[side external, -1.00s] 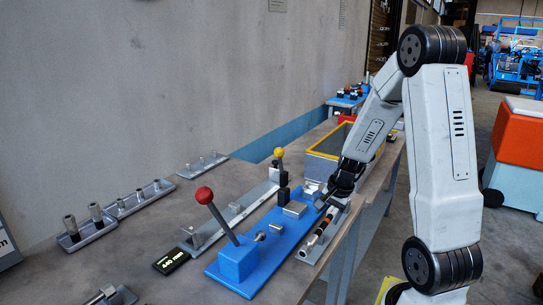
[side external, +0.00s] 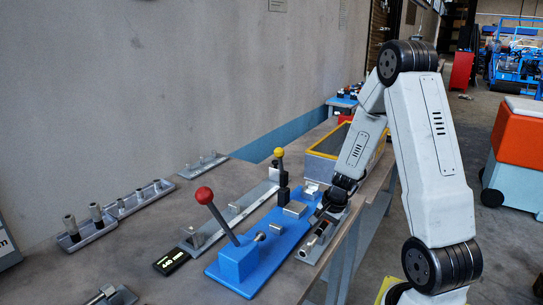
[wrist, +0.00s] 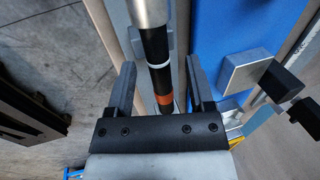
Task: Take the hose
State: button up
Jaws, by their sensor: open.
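The hose (wrist: 156,45) is a dark, straight piece with a silver end, a white band and an orange band. In the wrist view it runs between the two fingers of my gripper (wrist: 159,66), which is open, with a gap on each side. In the side view my gripper (side external: 325,208) is low over the far part of the hose, which lies along a grey rail (side external: 305,256) to the right of the blue base. The fingers and wrist hide part of the hose there.
The blue base (side external: 262,262) carries a red-knobbed lever (side external: 218,216) and metal blocks. A yellow-knobbed lever (side external: 279,160) and a yellow-rimmed box (side external: 318,158) stand behind. Grey racks with metal pegs (side external: 90,236) lie at left. The table's right edge is close to the rail.

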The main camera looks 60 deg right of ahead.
dwell(0.4)
grip_shut()
dwell(1.3)
